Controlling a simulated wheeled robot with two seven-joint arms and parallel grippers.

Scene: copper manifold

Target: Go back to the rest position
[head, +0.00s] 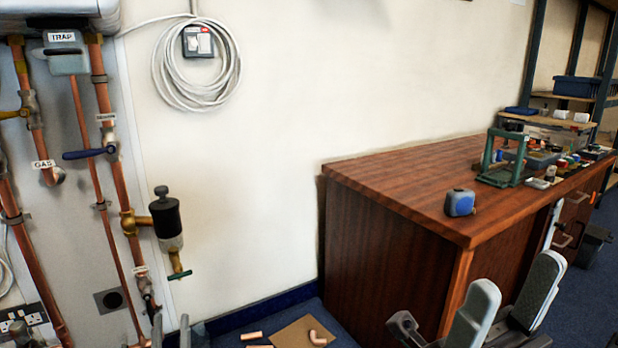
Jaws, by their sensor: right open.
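Two narrow grey fingertips of my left gripper (171,324) rise at the bottom edge, in front of the lower wall near the copper pipes. They stand apart, but the rest of this gripper is cut off by the frame, so what lies between the fingers lower down is hidden. My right gripper (513,274) is at the lower right, in front of the wooden bench (390,252). Its two pale, rounded fingers stand wide apart. It is open, with nothing visible between them.
Copper pipes (116,190) with valves run down the left wall. A blue tape measure (460,202) and a green frame (501,157) stand on the bench. A brown sheet (291,333) and a copper elbow (318,338) lie low between the grippers.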

